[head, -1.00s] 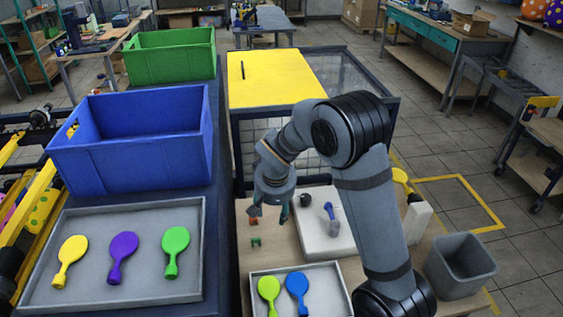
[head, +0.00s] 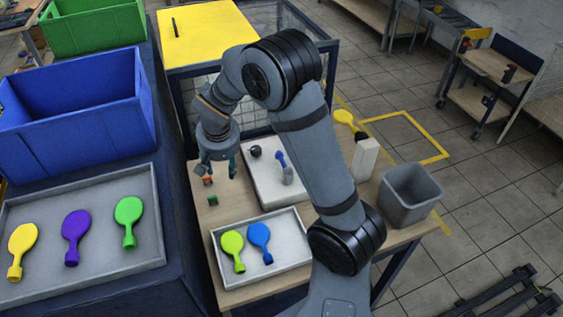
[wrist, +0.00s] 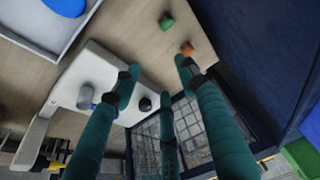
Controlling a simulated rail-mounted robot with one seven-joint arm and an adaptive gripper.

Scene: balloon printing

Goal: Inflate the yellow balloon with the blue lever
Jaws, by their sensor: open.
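A yellow balloon (head: 345,117) shows beside the top of a white post (head: 365,158) at the right of the wooden table; whether it touches the post is unclear. The blue lever (head: 281,159) stands on a grey cylinder on the white base (head: 262,188). A black knob (head: 255,151) is near it. Another yellow balloon (head: 22,240) lies in the large left tray. My gripper (head: 217,168) is open and empty, left of the base. In the wrist view, its teal fingers (wrist: 150,75) are spread, with the grey cylinder (wrist: 85,97) and black knob (wrist: 145,103) beyond them.
A small tray (head: 285,258) holds a lime and a blue balloon. A green block (wrist: 167,21) and an orange block (wrist: 188,48) lie on the table near my gripper. A grey bin (head: 411,195) stands at right. Blue and green crates stand at left.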

